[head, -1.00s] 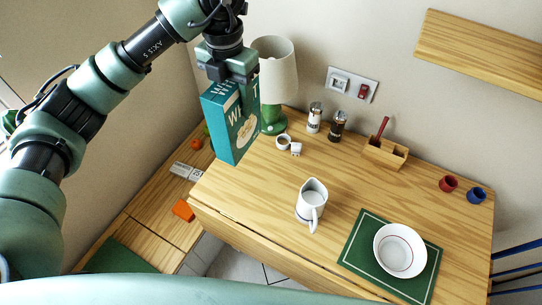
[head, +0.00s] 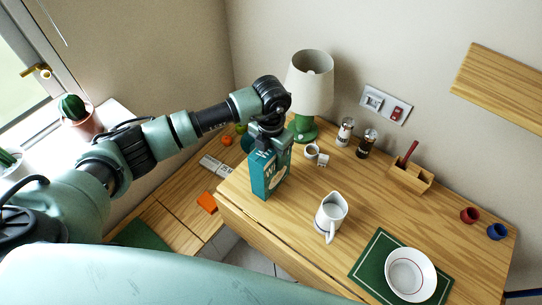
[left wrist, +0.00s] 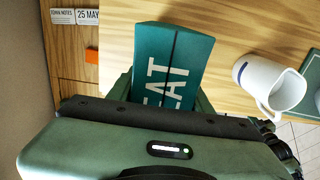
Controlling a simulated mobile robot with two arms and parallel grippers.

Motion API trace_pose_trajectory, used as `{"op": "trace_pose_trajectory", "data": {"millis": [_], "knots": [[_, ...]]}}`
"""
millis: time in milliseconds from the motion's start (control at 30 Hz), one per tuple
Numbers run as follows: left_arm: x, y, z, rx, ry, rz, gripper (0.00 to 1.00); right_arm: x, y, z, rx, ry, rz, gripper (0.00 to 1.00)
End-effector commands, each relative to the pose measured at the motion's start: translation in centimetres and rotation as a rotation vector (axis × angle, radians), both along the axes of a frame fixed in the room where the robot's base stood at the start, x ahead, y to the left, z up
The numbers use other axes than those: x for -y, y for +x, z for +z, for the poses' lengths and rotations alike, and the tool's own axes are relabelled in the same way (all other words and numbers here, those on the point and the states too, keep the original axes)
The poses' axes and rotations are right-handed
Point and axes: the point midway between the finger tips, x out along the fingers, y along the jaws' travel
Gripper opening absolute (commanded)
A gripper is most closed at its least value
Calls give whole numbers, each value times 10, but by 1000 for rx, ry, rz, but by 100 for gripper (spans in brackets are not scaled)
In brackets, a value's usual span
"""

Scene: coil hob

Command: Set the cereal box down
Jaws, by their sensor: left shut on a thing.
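The teal cereal box (head: 268,177) is upright at the left end of the wooden table (head: 375,200), left of the white jug. My left gripper (head: 269,143) is shut on the top of the box from above. In the left wrist view the box's top (left wrist: 172,62) shows between the fingers, with white letters on it. The box's base appears at or very near the tabletop; I cannot tell for sure whether it touches. My right gripper is in neither view.
A white jug (head: 331,213) stands right of the box, and a green lamp (head: 303,130) behind it. A small cup (head: 312,151) and shakers stand farther back. A bowl (head: 410,273) sits on a green mat (head: 373,262). The table's left edge is close.

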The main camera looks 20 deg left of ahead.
Motion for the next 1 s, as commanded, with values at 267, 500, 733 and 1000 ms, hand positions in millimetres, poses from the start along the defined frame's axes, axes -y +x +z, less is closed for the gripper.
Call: {"op": "trace_pose_trajectory", "data": {"millis": [267, 500, 733, 1000], "knots": [[0, 1, -13, 3, -1, 0, 0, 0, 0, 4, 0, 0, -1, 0], [0, 0, -16, 1, 0, 0, 58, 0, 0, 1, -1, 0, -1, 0], [0, 0, -15, 1, 0, 0, 72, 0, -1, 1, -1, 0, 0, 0], [0, 1, -6, 3, -1, -1, 72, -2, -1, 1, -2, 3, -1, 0]]}}
